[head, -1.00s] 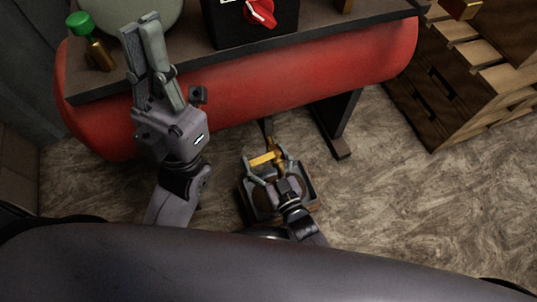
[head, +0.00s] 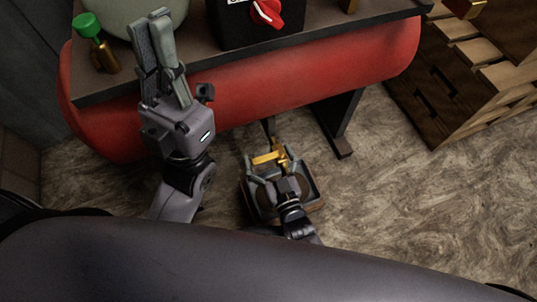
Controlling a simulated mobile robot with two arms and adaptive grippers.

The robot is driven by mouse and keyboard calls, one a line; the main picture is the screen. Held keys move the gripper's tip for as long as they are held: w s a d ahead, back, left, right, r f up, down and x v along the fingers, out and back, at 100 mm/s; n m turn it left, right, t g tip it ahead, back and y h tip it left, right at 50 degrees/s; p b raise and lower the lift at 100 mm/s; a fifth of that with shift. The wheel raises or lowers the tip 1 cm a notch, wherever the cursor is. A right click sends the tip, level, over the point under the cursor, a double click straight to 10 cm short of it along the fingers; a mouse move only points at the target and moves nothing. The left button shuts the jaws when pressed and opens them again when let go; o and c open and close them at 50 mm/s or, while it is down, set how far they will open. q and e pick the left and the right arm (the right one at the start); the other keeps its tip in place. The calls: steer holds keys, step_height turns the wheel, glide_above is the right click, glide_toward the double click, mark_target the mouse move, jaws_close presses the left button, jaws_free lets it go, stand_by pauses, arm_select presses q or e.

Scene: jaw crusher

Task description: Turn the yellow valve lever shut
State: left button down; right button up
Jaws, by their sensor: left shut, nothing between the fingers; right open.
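The yellow valve lever (head: 267,158) is low near the floor, below the front of the red tank, with a yellow stem beside it. My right gripper (head: 272,163) is open, with its fingers spread on either side of the lever. I cannot tell whether either finger touches it. The gripper's body hides part of the fitting below the lever. My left gripper (head: 152,30) is shut and empty, raised in front of the bench top on the left, far from the lever.
A red tank (head: 330,75) lies under a dark bench top with a black box bearing a red knob (head: 266,12). A green-capped brass fitting (head: 88,25) stands at the left. A wooden drawer unit (head: 450,90) is at the right. The floor (head: 390,210) at right is clear.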

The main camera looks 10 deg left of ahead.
mark_target(269, 156)
steer(key=shift+o, duration=0.7)
steer(key=shift+d, duration=0.1)
step_height(269, 156, up, 10)
stand_by(0.6)
